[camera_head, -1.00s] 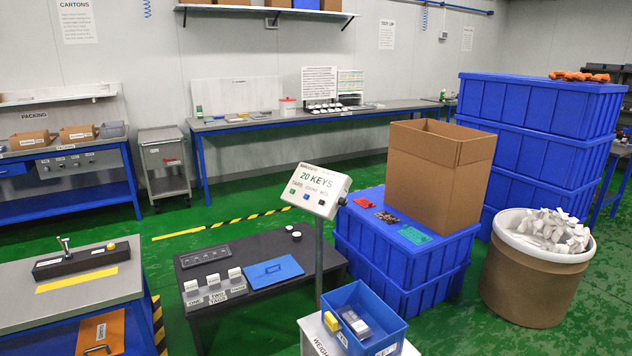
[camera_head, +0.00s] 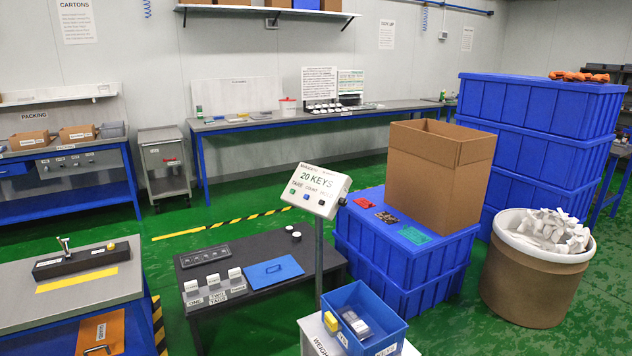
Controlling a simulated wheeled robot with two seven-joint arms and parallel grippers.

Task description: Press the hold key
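A white display panel (camera_head: 317,189) stands on a grey post in the middle of the view and reads "20 KEYS". Below the text it has a row of three small keys: a green key (camera_head: 293,190), a blue key (camera_head: 306,196) and a dark key (camera_head: 321,202). The labels above them look like "TAKE", "COUNT" and "HOLD", in small print; the dark key sits under the last label. Neither of my grippers is in view.
A blue bin (camera_head: 364,319) stands on a white scale in front of the post. A dark low table (camera_head: 240,246) stands to its left. Blue crates (camera_head: 408,262) with a cardboard carton (camera_head: 439,172) and a drum (camera_head: 532,287) stand right. Green floor lies between the benches.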

